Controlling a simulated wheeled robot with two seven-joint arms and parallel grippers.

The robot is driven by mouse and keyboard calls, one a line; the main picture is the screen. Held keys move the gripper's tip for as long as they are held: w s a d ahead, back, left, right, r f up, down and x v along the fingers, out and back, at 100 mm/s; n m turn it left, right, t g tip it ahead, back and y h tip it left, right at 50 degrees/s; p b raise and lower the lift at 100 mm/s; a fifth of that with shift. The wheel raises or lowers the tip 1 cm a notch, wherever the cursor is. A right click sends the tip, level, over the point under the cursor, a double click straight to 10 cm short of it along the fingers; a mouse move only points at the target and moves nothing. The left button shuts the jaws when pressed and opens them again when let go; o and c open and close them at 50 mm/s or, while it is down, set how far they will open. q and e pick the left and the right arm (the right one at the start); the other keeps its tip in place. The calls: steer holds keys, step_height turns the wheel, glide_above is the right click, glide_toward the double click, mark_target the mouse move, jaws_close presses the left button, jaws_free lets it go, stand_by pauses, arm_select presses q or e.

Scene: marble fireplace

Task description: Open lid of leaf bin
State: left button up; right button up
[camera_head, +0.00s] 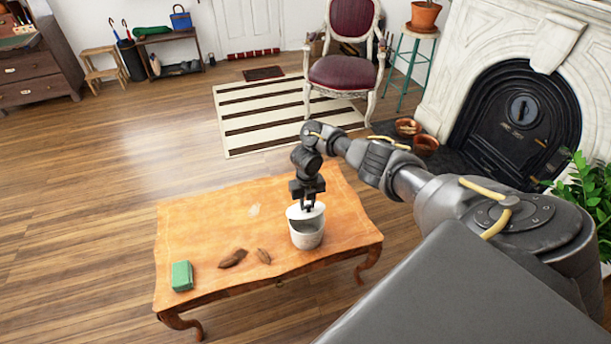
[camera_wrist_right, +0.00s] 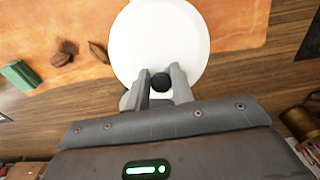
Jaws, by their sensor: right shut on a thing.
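The leaf bin (camera_head: 307,239) is a small white pot standing on the orange wooden table near its right side. Its white round lid (camera_head: 296,212) is just above the rim, and part of the grey inside of the bin shows below it. My right gripper (camera_head: 308,204) points down over the bin. In the right wrist view the lid (camera_wrist_right: 160,40) is a plain white disc, and my right gripper (camera_wrist_right: 161,82) is shut on its dark knob. The lid hides the bin there. My left gripper is not in view.
On the table (camera_head: 200,225) lie two brown dry leaves (camera_head: 233,258) and a green block (camera_head: 182,276) near the front edge. The table's middle and back left are mostly clear. A red chair (camera_head: 345,70) and a fireplace (camera_head: 520,110) stand behind.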

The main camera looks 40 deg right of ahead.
steer(key=shift+r, duration=0.15)
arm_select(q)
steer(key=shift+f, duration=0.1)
arm_select(e)
steer(key=shift+w, duration=0.15)
steer(key=shift+w+r+g, duration=0.15)
steer(key=shift+w+g, duration=0.05)
steer(key=shift+g, duration=0.1)
steer(key=shift+w+d+r+g+b, duration=0.25)
steer(key=shift+w+r+g+b, duration=0.05)
steer(key=shift+w+r, duration=0.05)
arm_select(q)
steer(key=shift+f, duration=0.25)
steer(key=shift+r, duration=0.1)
arm_select(e)
steer(key=shift+d+r, duration=0.1)
